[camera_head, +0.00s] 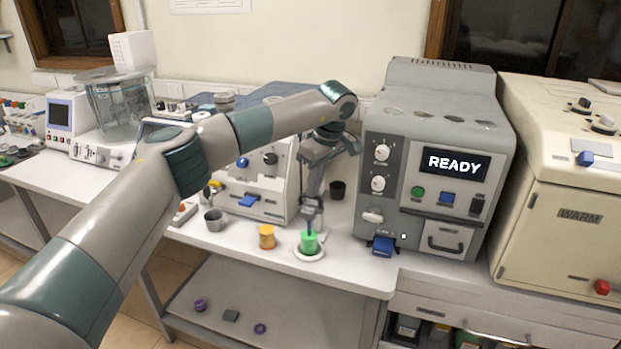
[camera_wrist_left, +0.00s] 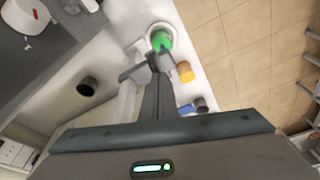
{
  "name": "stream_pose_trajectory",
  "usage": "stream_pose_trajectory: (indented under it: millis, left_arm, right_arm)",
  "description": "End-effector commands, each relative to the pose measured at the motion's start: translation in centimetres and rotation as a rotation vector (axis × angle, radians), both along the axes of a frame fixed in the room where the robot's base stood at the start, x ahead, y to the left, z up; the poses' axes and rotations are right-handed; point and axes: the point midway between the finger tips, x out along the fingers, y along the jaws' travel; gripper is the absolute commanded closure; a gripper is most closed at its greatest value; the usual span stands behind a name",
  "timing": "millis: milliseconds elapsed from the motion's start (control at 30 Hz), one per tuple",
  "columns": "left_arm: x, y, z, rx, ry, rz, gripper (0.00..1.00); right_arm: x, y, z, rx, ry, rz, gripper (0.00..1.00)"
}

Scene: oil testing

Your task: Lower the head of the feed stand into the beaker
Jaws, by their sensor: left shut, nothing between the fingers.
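A beaker with bright green contents (camera_head: 309,241) stands on a round white base (camera_head: 310,254) near the front edge of the bench. It also shows at the top of the left wrist view (camera_wrist_left: 161,40). My left gripper (camera_head: 312,203) points down just above and behind the green beaker. It is shut and empty, its tips (camera_wrist_left: 147,62) close to the beaker. Whether they touch anything there, I cannot tell. The feed stand and its head are not clearly distinguishable behind my gripper and arm. My right gripper is not in view.
An orange container (camera_head: 267,237) and a grey metal cup (camera_head: 214,220) stand left of the beaker. A dark cup (camera_head: 338,190) stands behind it. A grey machine showing READY (camera_head: 455,163) stands close on the right. The bench's front edge is near.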

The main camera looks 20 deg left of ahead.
Motion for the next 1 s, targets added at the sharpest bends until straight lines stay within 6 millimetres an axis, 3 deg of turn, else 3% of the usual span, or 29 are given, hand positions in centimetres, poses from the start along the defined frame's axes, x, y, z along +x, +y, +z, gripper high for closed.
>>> stream_pose_trajectory:
  millis: [433,667,1000]
  left_arm:
    - [0.0,0.0,-4.8,0.001,0.002,0.0,1.0]
    - [-0.1,-0.1,-4.5,0.0,0.002,-0.001,1.0]
    - [-1.2,-2.7,-3.4,-0.001,0.0,-0.002,1.0]
  right_arm:
    - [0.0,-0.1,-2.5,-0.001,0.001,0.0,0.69]
    - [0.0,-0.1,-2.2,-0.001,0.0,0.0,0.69]
    - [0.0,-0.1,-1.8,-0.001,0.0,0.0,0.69]
